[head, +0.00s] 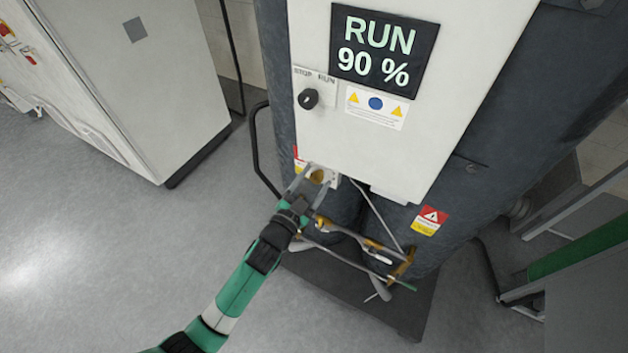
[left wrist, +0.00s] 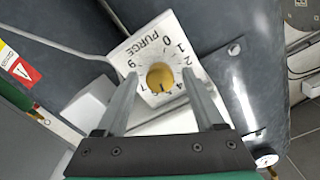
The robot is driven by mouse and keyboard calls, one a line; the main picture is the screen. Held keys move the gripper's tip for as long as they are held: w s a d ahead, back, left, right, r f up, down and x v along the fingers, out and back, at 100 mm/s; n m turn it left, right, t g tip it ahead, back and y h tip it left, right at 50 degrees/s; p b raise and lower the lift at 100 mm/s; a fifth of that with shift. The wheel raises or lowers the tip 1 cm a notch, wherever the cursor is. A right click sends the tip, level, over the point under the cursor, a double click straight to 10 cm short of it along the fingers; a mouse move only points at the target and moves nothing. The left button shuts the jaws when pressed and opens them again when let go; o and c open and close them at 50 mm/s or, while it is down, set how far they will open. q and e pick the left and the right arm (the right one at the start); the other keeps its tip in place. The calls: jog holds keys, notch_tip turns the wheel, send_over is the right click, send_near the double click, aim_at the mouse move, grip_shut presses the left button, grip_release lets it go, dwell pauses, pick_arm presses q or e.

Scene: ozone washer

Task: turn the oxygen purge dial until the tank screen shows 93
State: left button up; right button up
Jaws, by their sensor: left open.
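The brass purge dial (left wrist: 160,78) is a round knob with a pointer line on a white plate (left wrist: 140,45) marked PURGE with numbers around it. In the head view the dial (head: 318,175) sits at the lower edge of the white cabinet front. My left gripper (head: 314,181) is open at the dial. In the left wrist view its fingers (left wrist: 160,86) lie on either side of the knob with visible gaps. The tank screen (head: 384,52) reads RUN 90 %. My right gripper is not in view.
Hoses and brass pipes (head: 350,238) run beneath the dial. Open floor (head: 90,240) lies to the left.

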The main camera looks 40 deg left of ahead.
pick_arm(q)
jog(key=v, duration=1.1)
jog(key=shift+s, duration=0.3)
jog(key=shift+d+r, duration=0.1)
